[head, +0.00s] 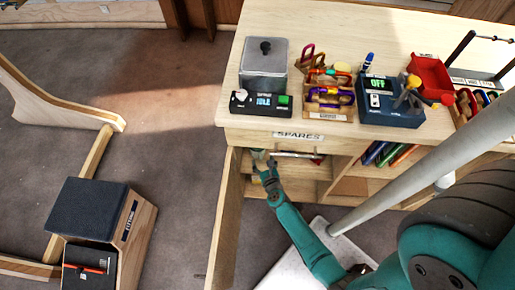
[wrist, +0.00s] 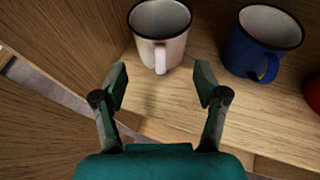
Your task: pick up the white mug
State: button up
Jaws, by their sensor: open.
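The white mug (wrist: 172,50) stands upright on a wooden shelf in the wrist view, at top centre, with a dark rim and its handle towards me. My gripper (wrist: 160,82) is open, its two fingers spread just short of the mug, with the handle roughly in line with the gap between them. Nothing is between the fingers. In the head view my gripper (head: 260,157) reaches into the shelf opening under the table top, and I cannot clearly make out the mug there.
A blue mug (wrist: 258,48) stands close to the right of the white mug, and part of a red object (wrist: 314,92) shows at the right edge. A wooden wall (wrist: 50,45) rises close on the left. The shelf board (wrist: 210,128) is bare in front of the mugs.

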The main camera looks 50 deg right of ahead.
aim_at(261, 155)
jog(key=x, duration=0.3)
jog(key=shift+w+d+r, duration=0.15)
jog(key=shift+d, duration=0.05)
jog(key=shift+x, duration=0.9)
grip_shut()
